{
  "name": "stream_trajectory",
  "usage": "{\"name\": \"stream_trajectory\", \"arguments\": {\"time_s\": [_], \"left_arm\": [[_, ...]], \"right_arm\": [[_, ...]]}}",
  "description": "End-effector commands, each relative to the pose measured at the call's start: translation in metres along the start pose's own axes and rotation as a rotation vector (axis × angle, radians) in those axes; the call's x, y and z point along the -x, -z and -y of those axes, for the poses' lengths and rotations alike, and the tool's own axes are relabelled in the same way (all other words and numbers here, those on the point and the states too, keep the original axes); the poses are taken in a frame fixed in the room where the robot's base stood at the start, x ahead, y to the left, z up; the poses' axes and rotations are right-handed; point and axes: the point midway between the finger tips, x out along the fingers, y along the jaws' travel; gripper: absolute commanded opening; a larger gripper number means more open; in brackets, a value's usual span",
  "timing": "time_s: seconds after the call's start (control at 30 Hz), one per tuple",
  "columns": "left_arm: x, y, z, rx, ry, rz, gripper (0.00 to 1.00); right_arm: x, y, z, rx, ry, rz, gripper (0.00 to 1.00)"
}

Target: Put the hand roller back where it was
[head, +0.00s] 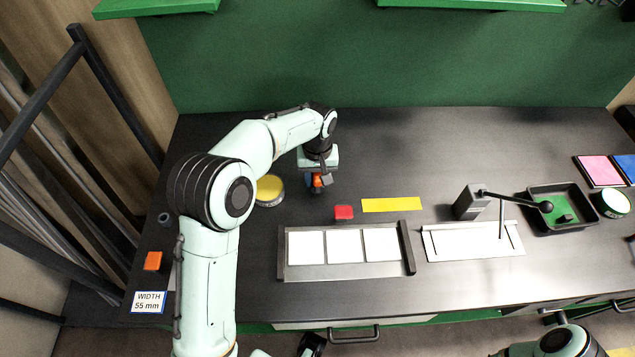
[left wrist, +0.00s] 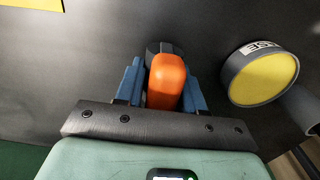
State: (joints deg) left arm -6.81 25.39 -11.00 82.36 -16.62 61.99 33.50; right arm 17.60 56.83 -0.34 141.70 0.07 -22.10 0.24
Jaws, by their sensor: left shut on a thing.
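My left gripper (head: 317,184) is at the middle-left of the table, just right of a round tin with a yellow top (head: 269,190). In the left wrist view its blue fingers (left wrist: 164,88) are shut on the orange handle of the hand roller (left wrist: 167,80). A dark part of the roller shows beyond the handle. In the head view only a small orange bit of the roller (head: 317,181) shows under the gripper. I cannot tell whether it touches the table. My right gripper is not in view.
A red block (head: 344,212) and a yellow strip (head: 391,204) lie to the right, behind a tray with white squares (head: 410,262). A lever device (head: 470,203) and a black tray (head: 532,209) stand further right. An orange block (head: 152,261) is at the left. The back of the table is clear.

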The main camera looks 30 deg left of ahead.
Motion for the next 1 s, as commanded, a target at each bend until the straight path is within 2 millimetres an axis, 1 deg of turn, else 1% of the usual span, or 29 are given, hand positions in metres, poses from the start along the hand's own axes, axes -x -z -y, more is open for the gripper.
{"name": "stream_trajectory", "arguments": {"time_s": [0.03,0.13,0.57,0.6,0.67,0.93,1.0], "left_arm": [[-0.01,0.0,0.0,0.0,0.002,0.002,0.0],[-0.02,0.0,0.0,0.0,0.0,0.0,0.0],[-0.026,0.0,0.0,0.0,0.0,-0.001,0.0],[-0.026,0.0,0.0,0.0,0.0,0.0,0.45],[-0.026,0.0,0.0,0.0,0.0,0.0,0.64],[-0.025,0.0,0.0,0.0,0.0,-0.001,0.64],[-0.023,0.0,0.0,0.0,-0.001,-0.001,0.64]], "right_arm": [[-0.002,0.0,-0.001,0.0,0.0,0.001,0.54],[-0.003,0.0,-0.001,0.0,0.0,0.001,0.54],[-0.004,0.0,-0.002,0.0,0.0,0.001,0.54],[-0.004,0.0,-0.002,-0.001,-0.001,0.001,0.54],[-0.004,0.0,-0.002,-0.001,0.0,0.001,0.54],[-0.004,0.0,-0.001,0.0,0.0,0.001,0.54],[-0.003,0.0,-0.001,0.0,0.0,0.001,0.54]]}}
